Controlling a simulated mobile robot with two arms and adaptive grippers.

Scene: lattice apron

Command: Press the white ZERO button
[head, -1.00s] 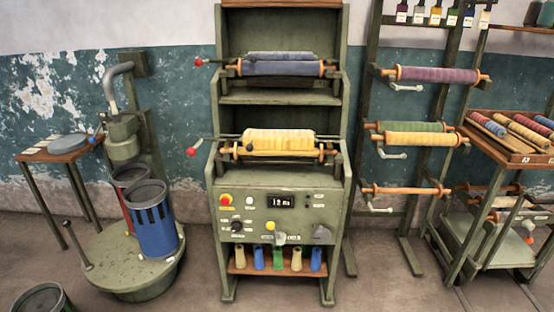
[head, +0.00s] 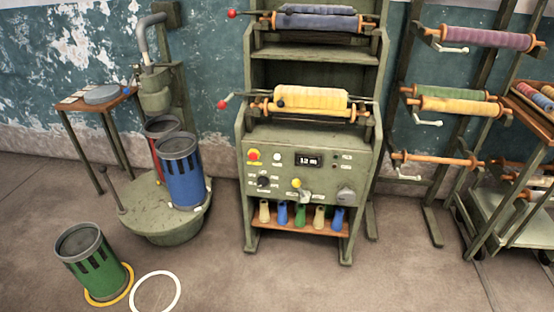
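The small white round button (head: 277,157) is on the upper left of the green machine's sloped control panel (head: 325,170). It sits just right of the red button with a yellow surround (head: 253,155) and left of the small dark display (head: 308,160). Its label is too small to read. A black knob (head: 264,182) is below it, and a yellow knob (head: 296,184) is lower right. Nothing covers the white button. Neither of my grippers shows in the head view.
A green canister (head: 85,260) stands on the floor at lower left, by a yellow ring and a white ring (head: 156,292). Blue (head: 183,180) and red canisters stand on a round green base. Racks with rollers and a cart (head: 500,225) are at right. Floor before the machine is clear.

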